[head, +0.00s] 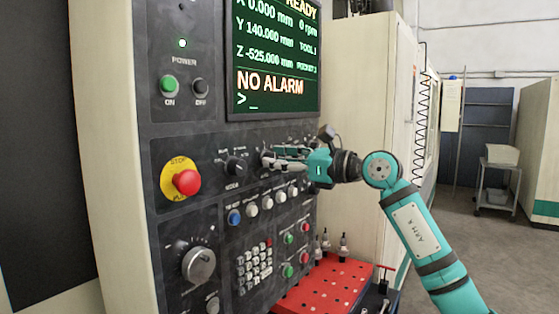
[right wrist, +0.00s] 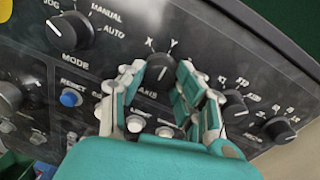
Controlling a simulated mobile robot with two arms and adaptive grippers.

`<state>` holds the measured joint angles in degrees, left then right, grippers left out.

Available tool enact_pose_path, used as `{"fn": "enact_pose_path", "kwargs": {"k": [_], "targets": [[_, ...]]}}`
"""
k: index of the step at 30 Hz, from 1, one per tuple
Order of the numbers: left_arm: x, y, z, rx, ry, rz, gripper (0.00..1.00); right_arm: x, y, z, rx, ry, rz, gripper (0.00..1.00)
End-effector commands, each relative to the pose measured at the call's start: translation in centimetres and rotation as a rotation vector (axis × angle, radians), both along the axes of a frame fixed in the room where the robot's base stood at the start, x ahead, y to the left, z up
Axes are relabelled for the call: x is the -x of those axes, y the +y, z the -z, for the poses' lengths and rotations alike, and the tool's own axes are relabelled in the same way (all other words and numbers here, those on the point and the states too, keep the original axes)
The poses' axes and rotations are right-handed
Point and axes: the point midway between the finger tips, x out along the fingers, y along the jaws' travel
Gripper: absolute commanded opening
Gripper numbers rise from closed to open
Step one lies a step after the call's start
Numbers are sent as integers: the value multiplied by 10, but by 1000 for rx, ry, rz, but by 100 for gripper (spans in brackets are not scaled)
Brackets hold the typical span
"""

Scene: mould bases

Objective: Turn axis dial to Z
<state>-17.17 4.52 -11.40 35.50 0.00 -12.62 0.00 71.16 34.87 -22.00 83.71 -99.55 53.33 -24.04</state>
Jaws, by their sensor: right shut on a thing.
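The axis dial (right wrist: 160,68) is a black round knob on the control panel, labelled AXIS, with X and Y printed above it. The Z mark is hidden behind my gripper's finger, and which letter the dial points to is not clear. My right gripper (head: 272,160) reaches in from the right to the panel. In the right wrist view its two fingers (right wrist: 157,80) stand on either side of the dial and are shut on it. My left gripper is not in view.
The mode dial (right wrist: 69,32) sits left of the axis dial, and two more knobs sit right. Below are several buttons, including a blue reset button (right wrist: 70,98). The red stop button (head: 186,182) is at left. A screen (head: 275,60) above reads NO ALARM.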

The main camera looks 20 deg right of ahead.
Motion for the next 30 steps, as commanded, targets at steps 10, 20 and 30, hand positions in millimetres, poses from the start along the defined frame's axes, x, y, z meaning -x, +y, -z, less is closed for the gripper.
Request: {"fn": "enact_pose_path", "kwargs": {"k": [10, 20, 30], "targets": [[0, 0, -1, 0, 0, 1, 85, 0, -1, 0, -52, 42, 1, 0], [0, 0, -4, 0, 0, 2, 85, 0, -1, 0, -245, 191, 1, 0], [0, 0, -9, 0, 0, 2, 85, -1, -2, 0, -460, 358, 2, 0]]}}
